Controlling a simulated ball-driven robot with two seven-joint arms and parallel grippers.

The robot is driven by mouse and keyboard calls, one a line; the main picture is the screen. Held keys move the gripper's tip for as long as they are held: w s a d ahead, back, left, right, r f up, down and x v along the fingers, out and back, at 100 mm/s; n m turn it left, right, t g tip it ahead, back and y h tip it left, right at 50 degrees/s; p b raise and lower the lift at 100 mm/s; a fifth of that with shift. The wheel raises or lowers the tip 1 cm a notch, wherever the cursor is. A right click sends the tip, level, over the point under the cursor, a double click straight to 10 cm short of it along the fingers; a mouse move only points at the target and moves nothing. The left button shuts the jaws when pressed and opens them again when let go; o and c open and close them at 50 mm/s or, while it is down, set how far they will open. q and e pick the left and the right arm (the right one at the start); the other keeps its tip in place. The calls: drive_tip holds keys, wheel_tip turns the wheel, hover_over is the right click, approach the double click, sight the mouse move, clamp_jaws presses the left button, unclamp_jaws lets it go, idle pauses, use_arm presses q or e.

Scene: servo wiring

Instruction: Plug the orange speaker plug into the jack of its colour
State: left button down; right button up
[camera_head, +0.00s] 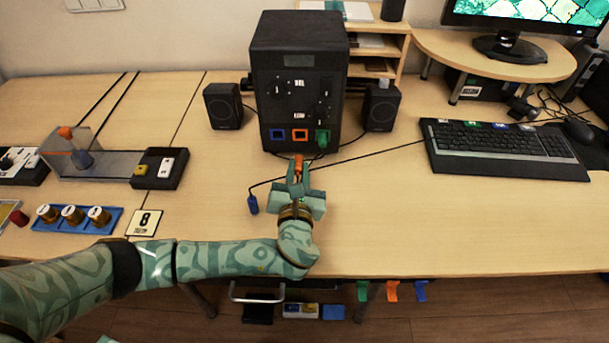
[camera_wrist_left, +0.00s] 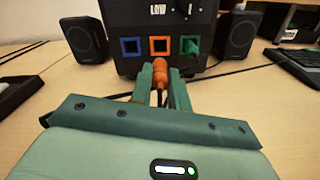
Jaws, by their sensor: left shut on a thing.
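The black speaker box (camera_head: 299,62) stands at the back with a row of square jacks low on its front. The orange jack (camera_head: 300,134) is in the middle, the blue jack (camera_head: 277,134) to its left, and a green plug (camera_head: 322,138) sits at the right one. My left gripper (camera_head: 298,170) is shut on the orange plug (camera_head: 298,163), just in front of the box. In the left wrist view the orange plug (camera_wrist_left: 160,72) points at the orange jack (camera_wrist_left: 159,46), with a small gap seemingly between them. My right gripper is not in view.
A blue plug (camera_head: 253,204) on a black cable lies left of my gripper. Small speakers (camera_head: 223,106) (camera_head: 382,108) flank the box. A keyboard (camera_head: 502,148) lies at the right; a black switch box (camera_head: 159,168) is at the left.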

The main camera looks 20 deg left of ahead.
sight(299, 154)
use_arm(q)
drive_tip(key=shift+r, duration=0.1)
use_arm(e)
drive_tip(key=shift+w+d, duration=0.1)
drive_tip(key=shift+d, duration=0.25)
use_arm(q)
drive_tip(key=shift+r+p, duration=0.1)
drive_tip(key=shift+p, duration=0.4)
drive_tip(key=shift+w+a, duration=0.15)
drive_tip(key=shift+w, duration=0.55)
drive_tip(key=shift+f+b+x, duration=0.25)
drive_tip(key=shift+b+x, duration=0.2)
drive_tip(key=shift+x, duration=1.65)
drive_tip(key=shift+w+r, duration=0.1)
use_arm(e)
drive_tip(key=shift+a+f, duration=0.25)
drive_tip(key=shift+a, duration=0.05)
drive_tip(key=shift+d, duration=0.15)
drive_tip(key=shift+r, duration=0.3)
use_arm(q)
drive_tip(key=shift+p, duration=0.55)
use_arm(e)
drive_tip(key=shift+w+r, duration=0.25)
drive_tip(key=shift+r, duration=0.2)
